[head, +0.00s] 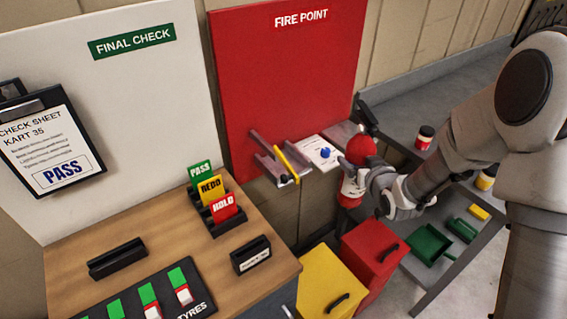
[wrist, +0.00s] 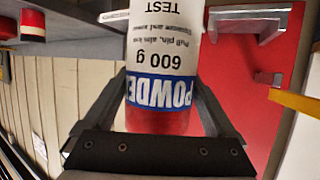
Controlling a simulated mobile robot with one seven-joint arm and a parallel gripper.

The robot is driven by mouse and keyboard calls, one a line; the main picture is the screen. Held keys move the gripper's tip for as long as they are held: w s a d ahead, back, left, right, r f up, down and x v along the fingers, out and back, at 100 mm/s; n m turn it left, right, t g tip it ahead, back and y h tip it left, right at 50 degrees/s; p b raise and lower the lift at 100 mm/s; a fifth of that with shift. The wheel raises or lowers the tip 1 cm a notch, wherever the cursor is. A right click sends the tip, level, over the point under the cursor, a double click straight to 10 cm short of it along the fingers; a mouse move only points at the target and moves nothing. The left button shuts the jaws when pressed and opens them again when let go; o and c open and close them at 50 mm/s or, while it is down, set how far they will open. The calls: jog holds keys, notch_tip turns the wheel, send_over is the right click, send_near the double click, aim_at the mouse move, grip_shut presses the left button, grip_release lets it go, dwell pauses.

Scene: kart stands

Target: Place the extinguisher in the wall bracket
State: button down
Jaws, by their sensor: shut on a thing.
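The extinguisher (head: 352,183) is a small red cylinder with a white label and a black top. It is upright in the head view, in the air to the right of the bracket. My gripper (head: 368,190) is shut on its body. In the wrist view, the extinguisher (wrist: 162,75) stands between both fingers of my gripper (wrist: 162,100), its label reading "POWDER" and "600 g". The wall bracket (head: 268,160) is grey metal with a yellow strap (head: 287,163), fixed on the red FIRE POINT board (head: 285,75). It also shows at the upper right of the wrist view (wrist: 243,27). The bracket looks empty.
A white card with a blue knob (head: 322,152) is between bracket and extinguisher. Yellow (head: 333,280) and red (head: 372,252) bins stand below. A wooden desk (head: 150,225) with a card rack (head: 215,205) is at left. A grey bench (head: 465,240) with green items is at right.

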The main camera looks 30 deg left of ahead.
jog(key=s+a+r+n+g+y, duration=0.3)
jog(key=a+r+n, duration=0.1)
jog(key=a+r, duration=0.9)
jog(key=w+a+f, duration=0.5)
jog(key=a+f, duration=0.4)
jog(key=f, duration=0.1)
jog(key=shift+a, duration=0.35)
jog(key=shift+f, duration=0.1)
jog(key=shift+f+b, duration=0.1)
jog(key=shift+b, duration=0.2)
grip_release()
jog(key=shift+s+d+f, duration=0.1)
jog(key=shift+s+f, duration=0.05)
jog(key=shift+f, duration=0.05)
